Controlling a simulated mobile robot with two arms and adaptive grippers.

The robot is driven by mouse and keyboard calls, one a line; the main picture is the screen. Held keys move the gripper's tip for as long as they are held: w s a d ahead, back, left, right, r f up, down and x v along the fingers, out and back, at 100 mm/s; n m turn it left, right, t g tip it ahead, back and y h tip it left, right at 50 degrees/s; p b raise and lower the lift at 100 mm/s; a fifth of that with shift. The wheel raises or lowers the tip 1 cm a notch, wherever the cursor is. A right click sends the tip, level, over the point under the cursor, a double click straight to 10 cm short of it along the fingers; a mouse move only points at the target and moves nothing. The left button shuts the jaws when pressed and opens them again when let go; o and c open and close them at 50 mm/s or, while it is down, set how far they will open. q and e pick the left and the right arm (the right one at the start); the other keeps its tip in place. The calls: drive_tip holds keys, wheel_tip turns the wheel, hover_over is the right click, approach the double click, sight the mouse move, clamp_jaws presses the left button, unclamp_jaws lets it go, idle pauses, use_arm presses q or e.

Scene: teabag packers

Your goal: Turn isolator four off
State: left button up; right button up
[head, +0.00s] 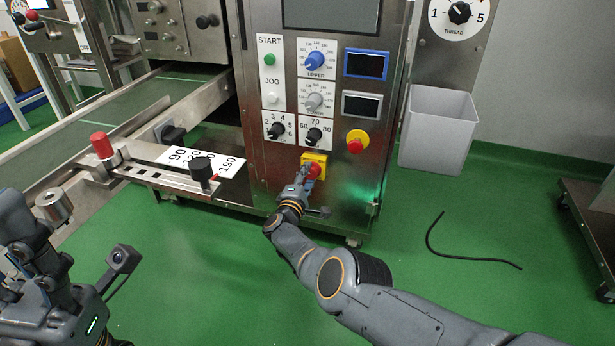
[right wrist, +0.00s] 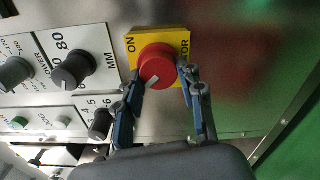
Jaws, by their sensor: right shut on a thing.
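The isolator is a red round knob (right wrist: 158,65) on a yellow plate (right wrist: 133,36). In the head view the red knob (head: 314,171) sits low on the steel machine front. In the right wrist view "ON" and a part label "OR" are readable on the plate. A pale mark on the knob points to the picture's lower left. My right gripper (right wrist: 163,84) has its two fingers on either side of the knob, shut on it; it also shows in the head view (head: 302,180). My left arm is at the lower left of the head view; its fingers cannot be made out.
A red stop button (head: 356,142) on yellow is above right of the isolator. Black dials (head: 314,136) are above it. A rail with a black knob (head: 202,169) extends left. A grey bin (head: 437,131) hangs at right, and a black cable (head: 465,257) lies on the green floor.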

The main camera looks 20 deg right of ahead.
idle(0.6)
drive_tip(key=o, duration=1.2)
